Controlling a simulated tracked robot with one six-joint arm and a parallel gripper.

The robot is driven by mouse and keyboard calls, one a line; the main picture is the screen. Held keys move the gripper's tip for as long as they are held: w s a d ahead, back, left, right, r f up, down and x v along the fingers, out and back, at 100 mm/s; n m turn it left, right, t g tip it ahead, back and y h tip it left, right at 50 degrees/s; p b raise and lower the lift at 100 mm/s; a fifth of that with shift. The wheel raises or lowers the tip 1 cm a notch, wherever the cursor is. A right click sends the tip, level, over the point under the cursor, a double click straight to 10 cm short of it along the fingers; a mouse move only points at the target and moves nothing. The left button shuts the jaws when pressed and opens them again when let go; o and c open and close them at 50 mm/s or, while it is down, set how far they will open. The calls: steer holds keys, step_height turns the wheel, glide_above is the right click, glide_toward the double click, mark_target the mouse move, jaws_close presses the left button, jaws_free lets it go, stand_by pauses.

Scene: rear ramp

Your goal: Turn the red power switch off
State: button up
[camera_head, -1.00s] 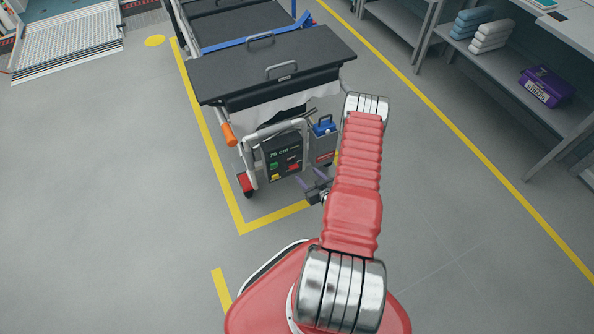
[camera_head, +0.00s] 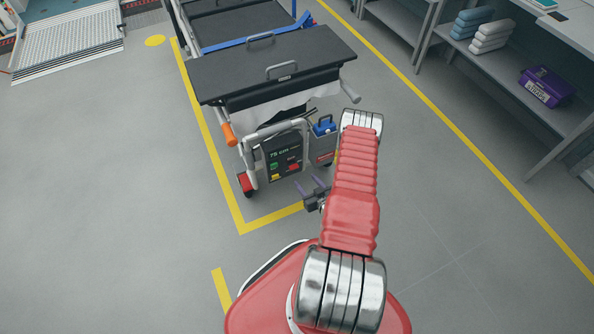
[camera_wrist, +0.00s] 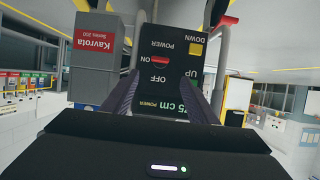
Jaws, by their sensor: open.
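The red power switch (camera_wrist: 161,59) is a small red piece on a black control panel (camera_wrist: 170,35), shown upside down in the wrist view. It lies beside the ON label, with OFF and POWER printed nearby. In the head view the panel (camera_head: 270,165) is at the lower end of the stretcher trolley, with the switch (camera_head: 293,167) on its face. My gripper (camera_head: 309,185) is open and empty, in front of and apart from the panel. In the wrist view its two fingers (camera_wrist: 163,76) frame the switch left and right.
A yellow button (camera_wrist: 197,50) and green UP area sit beside the switch. The trolley (camera_head: 270,65) has an orange handle (camera_head: 228,134).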

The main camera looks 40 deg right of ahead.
mark_target(294, 167)
steer(key=x, duration=1.1)
steer(key=shift+c, duration=0.4)
steer(key=c, duration=1)
